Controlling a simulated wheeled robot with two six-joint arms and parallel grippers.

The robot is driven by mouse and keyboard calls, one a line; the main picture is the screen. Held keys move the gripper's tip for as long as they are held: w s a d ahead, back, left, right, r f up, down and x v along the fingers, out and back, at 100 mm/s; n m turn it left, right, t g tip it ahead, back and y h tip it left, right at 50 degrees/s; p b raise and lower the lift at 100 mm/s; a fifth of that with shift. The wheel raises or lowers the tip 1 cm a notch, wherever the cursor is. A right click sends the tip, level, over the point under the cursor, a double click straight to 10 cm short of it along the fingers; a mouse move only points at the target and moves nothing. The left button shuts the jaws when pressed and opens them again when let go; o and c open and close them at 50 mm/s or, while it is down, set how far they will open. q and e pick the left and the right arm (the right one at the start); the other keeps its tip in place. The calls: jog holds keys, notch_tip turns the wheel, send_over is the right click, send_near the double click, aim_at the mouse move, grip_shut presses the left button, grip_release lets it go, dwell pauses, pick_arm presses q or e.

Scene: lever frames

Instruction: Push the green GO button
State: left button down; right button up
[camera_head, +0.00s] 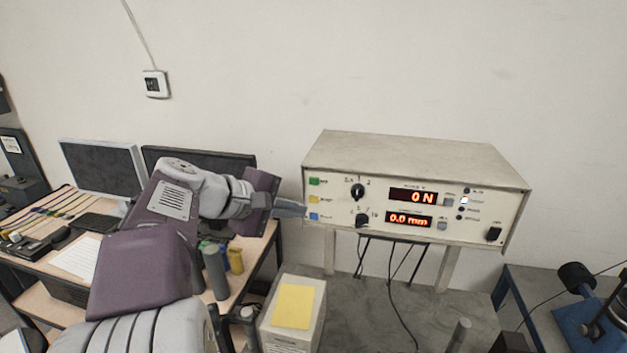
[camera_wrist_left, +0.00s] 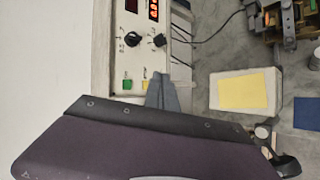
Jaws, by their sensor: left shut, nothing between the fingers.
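The green button (camera_head: 314,181) is the top one of three coloured buttons at the left edge of a beige control box (camera_head: 410,150). A yellow button (camera_head: 314,199) and a blue button (camera_head: 314,216) sit below it. My left gripper (camera_head: 300,210) is shut and empty, its tips just left of the panel, near the height of the yellow and blue buttons. In the left wrist view the green button (camera_wrist_left: 127,85) shows clear to the left of the gripper tips (camera_wrist_left: 163,78). I cannot tell whether the tips touch the panel. My right gripper is not in view.
The box has black knobs (camera_head: 358,191) and red displays reading "0 N" (camera_head: 413,197) and "0.0 mm" (camera_head: 409,219). A pale box with a yellow sheet (camera_head: 294,306) stands below. A desk with monitors (camera_head: 103,170) is at left, blue equipment (camera_head: 590,325) at right.

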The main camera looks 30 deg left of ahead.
pick_arm(q)
jog(key=p, duration=0.3)
send_near(322, 189)
jog(key=shift+w+d+f, duration=0.9)
jog(key=shift+w+f, duration=0.15)
jog(key=shift+f, duration=0.1)
jog(key=shift+w, duration=0.1)
dwell(1.1)
jog(key=shift+w+a, duration=0.15)
jog(key=shift+w, duration=0.2)
jog(key=shift+w+p, duration=0.3)
jog(key=shift+w, duration=0.05)
dwell(0.7)
jog(key=shift+s, duration=0.15)
jog(key=shift+s+b, duration=0.5)
jog(key=shift+s, duration=0.15)
